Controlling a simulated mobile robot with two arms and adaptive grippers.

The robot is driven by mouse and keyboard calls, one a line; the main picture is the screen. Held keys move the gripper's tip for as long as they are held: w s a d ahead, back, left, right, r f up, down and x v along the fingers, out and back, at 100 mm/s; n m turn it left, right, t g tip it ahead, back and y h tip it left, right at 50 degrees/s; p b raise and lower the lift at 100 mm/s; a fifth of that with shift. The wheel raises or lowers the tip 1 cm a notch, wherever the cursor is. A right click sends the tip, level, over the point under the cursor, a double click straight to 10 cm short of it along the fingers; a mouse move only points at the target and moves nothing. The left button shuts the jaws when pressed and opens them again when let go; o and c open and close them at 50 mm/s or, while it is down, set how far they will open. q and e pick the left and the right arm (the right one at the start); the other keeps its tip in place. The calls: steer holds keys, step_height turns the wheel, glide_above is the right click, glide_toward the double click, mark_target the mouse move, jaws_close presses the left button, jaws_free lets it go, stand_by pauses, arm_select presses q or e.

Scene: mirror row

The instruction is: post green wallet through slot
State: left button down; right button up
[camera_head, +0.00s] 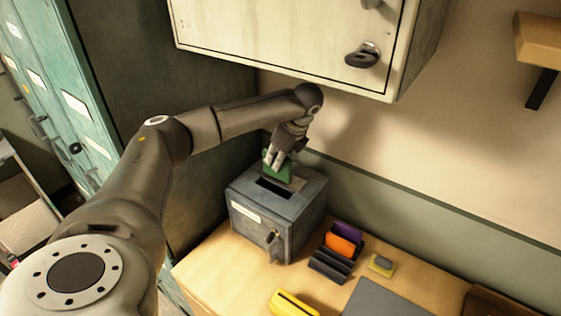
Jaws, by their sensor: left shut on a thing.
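The green wallet (284,172) is in my left gripper (275,160), just above the top of a grey metal box. The gripper is shut on it from above, and its fingers cover part of the wallet. The grey box (297,208) stands on the wooden desk and has a dark slot (276,188) in its top. The wallet is at the back side of the slot; I cannot tell whether its lower edge touches the box. My right gripper is not in view.
A dark rack (329,267) beside the box holds an orange wallet (340,245) and a purple one (346,231). A yellow item (294,303) and a small yellow-grey block (382,265) lie on the desk (222,275). A pale wall cabinet (280,35) hangs above my left arm.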

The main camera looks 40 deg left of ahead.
mark_target(274, 175)
arm_select(q)
steer(key=shift+s, duration=0.3)
steer(key=f, duration=0.5)
steer(key=shift+s, duration=0.4)
steer(key=shift+f, duration=0.2)
steer(key=c, duration=1.6)
jaws_free()
steer(key=o, duration=1)
steer(key=shift+c, duration=0.2)
steer(key=shift+o, duration=1)
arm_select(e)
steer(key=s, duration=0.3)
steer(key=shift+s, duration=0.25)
